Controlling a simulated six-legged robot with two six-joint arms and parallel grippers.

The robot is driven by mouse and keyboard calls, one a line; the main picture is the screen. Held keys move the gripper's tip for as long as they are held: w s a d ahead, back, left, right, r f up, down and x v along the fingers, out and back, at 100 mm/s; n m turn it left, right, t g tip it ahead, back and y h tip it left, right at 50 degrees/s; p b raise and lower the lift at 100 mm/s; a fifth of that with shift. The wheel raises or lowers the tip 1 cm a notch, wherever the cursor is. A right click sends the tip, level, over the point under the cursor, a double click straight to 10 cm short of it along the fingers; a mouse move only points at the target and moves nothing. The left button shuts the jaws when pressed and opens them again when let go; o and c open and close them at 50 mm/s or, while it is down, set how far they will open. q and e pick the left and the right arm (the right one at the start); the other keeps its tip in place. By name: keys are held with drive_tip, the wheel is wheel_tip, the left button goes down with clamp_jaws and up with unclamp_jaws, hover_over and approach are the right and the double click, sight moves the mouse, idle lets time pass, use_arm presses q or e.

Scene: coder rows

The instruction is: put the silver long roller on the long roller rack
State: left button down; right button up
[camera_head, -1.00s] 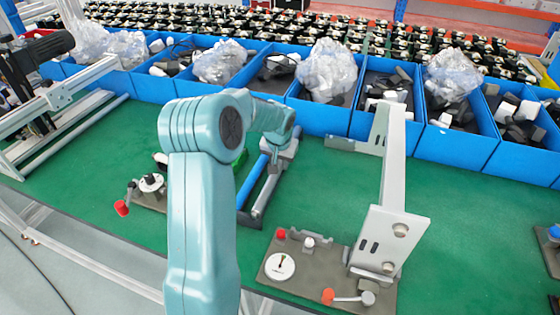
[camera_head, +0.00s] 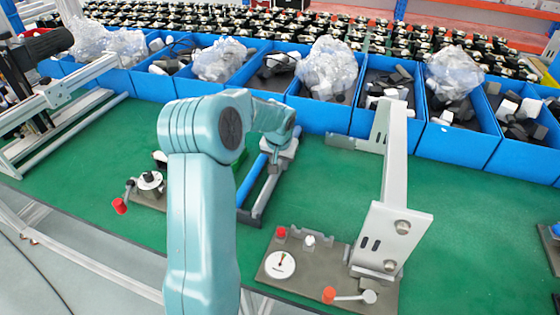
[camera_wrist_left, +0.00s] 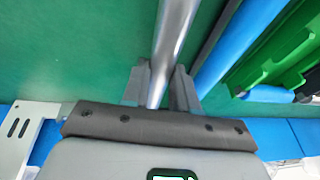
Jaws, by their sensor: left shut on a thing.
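The silver long roller (camera_wrist_left: 172,45) is a smooth metal rod between the fingers of my left gripper (camera_wrist_left: 160,88) in the left wrist view. The gripper is shut on it. In the head view my left gripper (camera_head: 275,158) is over the far part of the long roller rack (camera_head: 252,219), and I cannot clearly make out the silver roller there. The rack has dark grey rails, and a blue roller (camera_head: 250,181) lies along its left side. The blue roller also shows in the left wrist view (camera_wrist_left: 218,68), right of the silver one and apart from it. My right gripper is out of view.
A dial fixture (camera_head: 336,265) with a tall grey bracket (camera_head: 397,160) stands to the right. A smaller device with a red knob (camera_head: 121,206) is at the left. Blue bins (camera_head: 325,120) line the back.

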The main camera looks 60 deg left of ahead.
use_arm(q)
drive_tip(key=shift+f, duration=0.15)
drive_tip(key=c, duration=0.8)
unclamp_jaws()
drive_tip(key=v, duration=1.6)
drive_tip(key=shift+r+b, duration=0.2)
drive_tip(key=shift+b, duration=0.1)
drive_tip(key=shift+r, duration=0.1)
